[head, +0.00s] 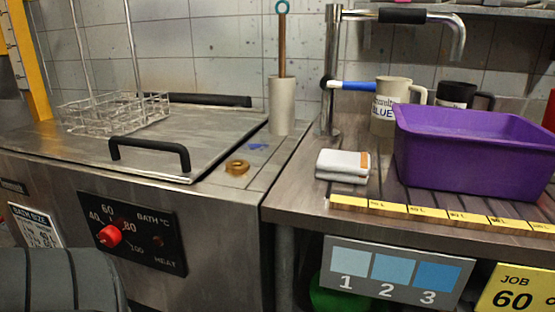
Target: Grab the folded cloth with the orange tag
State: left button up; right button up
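The folded cloth (338,165) is a small white-grey stack lying on the metal worktop, left of the purple tub. An orange tag (365,161) shows at its right end. Its front edge is close behind the yellow marked strip at the counter's front. Nothing is touching it from above. Neither of my grippers is in the head view.
A purple tub (470,158) stands close right of the cloth, with a beige mug (384,118) and a dark mug (455,94) behind. A metal tap (331,80) rises behind the cloth. Left is a lidded bath with a black handle (150,143) and brown ring (237,167).

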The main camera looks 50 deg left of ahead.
aim_at(349, 168)
jog(key=j+u, duration=0.1)
jog(key=u, duration=0.9)
jog(key=i+l+z, duration=0.15)
jog(key=l, duration=0.25)
jog(key=k, duration=0.05)
